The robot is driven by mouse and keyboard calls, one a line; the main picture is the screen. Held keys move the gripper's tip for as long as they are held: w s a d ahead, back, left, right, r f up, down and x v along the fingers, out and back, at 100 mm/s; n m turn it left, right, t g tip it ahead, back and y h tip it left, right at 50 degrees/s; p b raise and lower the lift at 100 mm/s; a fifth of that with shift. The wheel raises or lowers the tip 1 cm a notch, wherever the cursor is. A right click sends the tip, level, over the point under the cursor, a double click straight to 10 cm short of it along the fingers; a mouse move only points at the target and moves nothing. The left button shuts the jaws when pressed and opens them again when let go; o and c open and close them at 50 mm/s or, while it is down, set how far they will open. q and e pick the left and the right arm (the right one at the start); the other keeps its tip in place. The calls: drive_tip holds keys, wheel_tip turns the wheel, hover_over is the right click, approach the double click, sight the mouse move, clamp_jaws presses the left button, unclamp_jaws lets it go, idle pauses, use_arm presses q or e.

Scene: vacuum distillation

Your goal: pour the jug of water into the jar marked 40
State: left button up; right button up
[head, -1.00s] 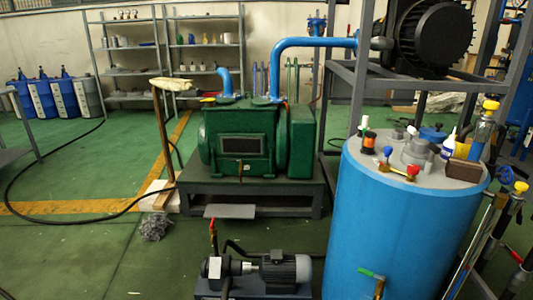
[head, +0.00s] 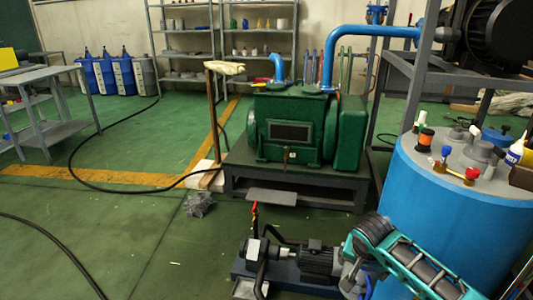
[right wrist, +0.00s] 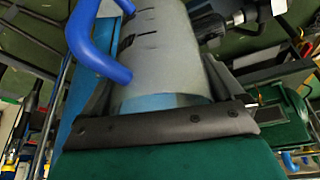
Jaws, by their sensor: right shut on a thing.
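A translucent grey jug (right wrist: 160,50) with dark marks and a blue handle (right wrist: 88,42) fills the upper middle of the right wrist view. My right gripper (right wrist: 158,85) is shut around the jug's body, with a dark finger on each side. A light blue band shows low on the jug, close to the gripper's palm; I cannot tell whether it is water. In the head view my right arm comes in at the lower right, and the jug cannot be made out there. No jar marked 40 can be made out. My left gripper is not in view.
A blue tank (head: 455,215) with bottles and valves on top stands at the right, close to my right arm. A green vacuum pump (head: 290,130) stands on a low table. A small motor pump (head: 318,260) is in front. Green floor lies open at left.

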use_arm(q)
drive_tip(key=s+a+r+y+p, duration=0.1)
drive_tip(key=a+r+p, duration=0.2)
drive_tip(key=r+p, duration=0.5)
drive_tip(key=p, duration=0.5)
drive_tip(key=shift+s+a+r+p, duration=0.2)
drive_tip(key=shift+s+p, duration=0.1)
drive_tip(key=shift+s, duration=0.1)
use_arm(e)
drive_tip(key=s+a+r+n, duration=0.1)
drive_tip(key=s+r, duration=0.3)
drive_tip(key=r, duration=0.6)
drive_tip(key=s+a+r+n+y, duration=0.1)
drive_tip(key=s+a+r+n, duration=0.1)
drive_tip(key=r, duration=0.8)
drive_tip(key=s+a+r+n+y, duration=0.1)
drive_tip(key=s+r+n, duration=0.2)
drive_tip(key=r, duration=0.7)
drive_tip(key=s, duration=0.2)
drive_tip(key=shift+s+a+t, duration=0.15)
drive_tip(key=shift+s+t, duration=0.15)
drive_tip(key=shift+a, duration=0.15)
